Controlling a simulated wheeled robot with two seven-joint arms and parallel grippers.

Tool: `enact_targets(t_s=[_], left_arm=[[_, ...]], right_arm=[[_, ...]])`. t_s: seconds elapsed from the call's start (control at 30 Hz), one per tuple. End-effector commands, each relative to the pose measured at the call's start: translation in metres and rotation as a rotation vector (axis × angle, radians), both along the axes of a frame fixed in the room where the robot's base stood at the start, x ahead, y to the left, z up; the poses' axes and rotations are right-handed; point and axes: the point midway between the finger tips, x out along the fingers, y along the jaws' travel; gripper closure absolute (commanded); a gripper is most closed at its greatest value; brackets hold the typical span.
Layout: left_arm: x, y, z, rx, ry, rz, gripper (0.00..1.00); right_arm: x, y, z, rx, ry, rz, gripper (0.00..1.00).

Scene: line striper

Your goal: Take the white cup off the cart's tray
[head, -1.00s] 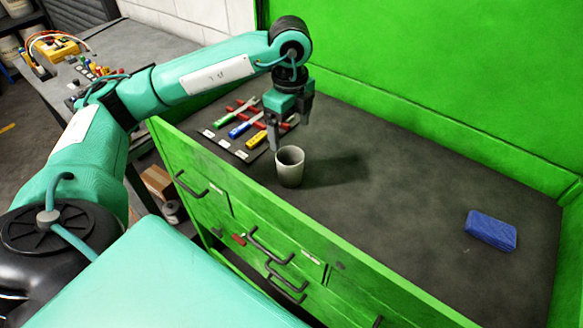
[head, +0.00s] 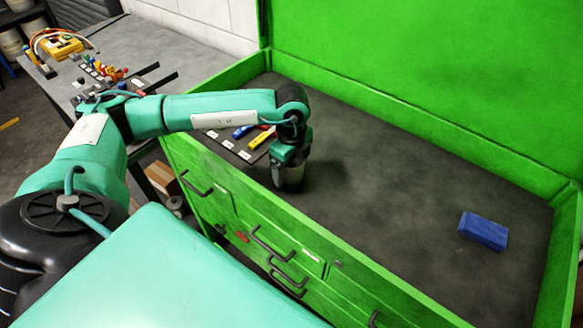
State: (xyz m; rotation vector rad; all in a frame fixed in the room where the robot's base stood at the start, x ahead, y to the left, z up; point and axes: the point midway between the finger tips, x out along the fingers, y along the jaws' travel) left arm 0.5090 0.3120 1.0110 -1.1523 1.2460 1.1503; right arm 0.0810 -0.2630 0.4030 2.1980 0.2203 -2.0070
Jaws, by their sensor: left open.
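The white cup (head: 290,178) stands upright on the dark tray (head: 380,190) on top of the green cart, near its front left edge. My left gripper (head: 289,172) is right over the cup, pointing down, with its fingers low around or beside the cup's upper part. The gripper is open. The wrist hides the cup's rim and most of the cup, so I cannot tell whether a finger touches it. My right gripper is out of view.
A blue block (head: 483,231) lies at the right of the tray. Tools on a dark mat (head: 232,146) lie left of the cup, partly behind my arm. A green raised edge runs along the cart's front. The tray's middle is clear.

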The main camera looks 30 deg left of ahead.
Motion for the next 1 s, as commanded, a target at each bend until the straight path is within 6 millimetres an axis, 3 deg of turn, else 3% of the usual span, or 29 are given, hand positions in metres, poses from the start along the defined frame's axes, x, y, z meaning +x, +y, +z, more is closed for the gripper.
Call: enact_targets(t_s=[0.13,0.37,0.77,1.0], left_arm=[[0.0,0.0,0.0,0.0,0.0,0.0,0.16],[0.0,0.0,0.0,0.0,0.0,0.0,0.61],[0.0,0.0,0.005,0.0,-0.001,0.0,0.63],[0.001,0.0,0.037,0.0,-0.004,0.0,0.63]], right_arm=[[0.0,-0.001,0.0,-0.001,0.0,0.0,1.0],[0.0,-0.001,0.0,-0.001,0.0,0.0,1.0],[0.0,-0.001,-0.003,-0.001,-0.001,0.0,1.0],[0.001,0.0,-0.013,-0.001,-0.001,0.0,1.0]])
